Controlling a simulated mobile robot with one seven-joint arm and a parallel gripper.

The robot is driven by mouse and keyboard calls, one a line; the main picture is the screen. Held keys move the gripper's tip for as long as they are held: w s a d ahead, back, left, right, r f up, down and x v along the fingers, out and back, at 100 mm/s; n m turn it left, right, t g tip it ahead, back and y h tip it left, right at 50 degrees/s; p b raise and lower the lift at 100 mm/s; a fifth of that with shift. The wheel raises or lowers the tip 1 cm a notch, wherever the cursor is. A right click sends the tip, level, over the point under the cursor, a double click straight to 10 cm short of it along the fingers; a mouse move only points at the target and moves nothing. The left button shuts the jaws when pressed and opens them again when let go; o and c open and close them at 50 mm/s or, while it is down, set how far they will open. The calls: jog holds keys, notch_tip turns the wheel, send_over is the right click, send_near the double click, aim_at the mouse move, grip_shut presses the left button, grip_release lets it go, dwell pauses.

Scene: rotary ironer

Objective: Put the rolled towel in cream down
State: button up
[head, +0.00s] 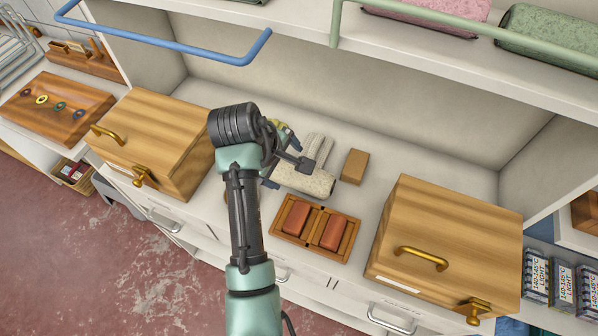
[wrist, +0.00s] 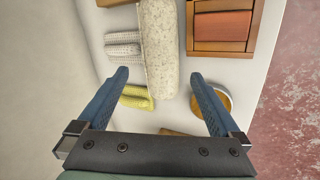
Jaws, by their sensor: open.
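The rolled cream towel (head: 308,183) lies on the white counter (head: 352,203), behind the wooden tray and beside my gripper. In the wrist view the speckled cream towel (wrist: 159,45) runs up the picture from between my fingertips. My gripper (wrist: 160,75) is open, with one blue finger on each side of the towel's near end and a visible gap to both. Whether the fingertips reach down to the towel's height is hard to tell. In the head view my arm hides part of my gripper and the towel's left end.
Two whitish ribbed rolls (wrist: 123,44) and a yellow piece (wrist: 137,98) lie left of the towel in the wrist view. A round amber dish (wrist: 224,101) is right. A tray (head: 337,256) holds red blocks; a tan block (head: 354,166) and wooden boxes (head: 160,140) (head: 445,235) stand nearby.

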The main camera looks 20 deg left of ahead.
aim_at(294, 174)
jog(key=shift+p+x, duration=0.4)
jog(key=shift+x, duration=3.15)
jog(key=shift+s+d, duration=0.15)
jog(key=c, duration=1.5)
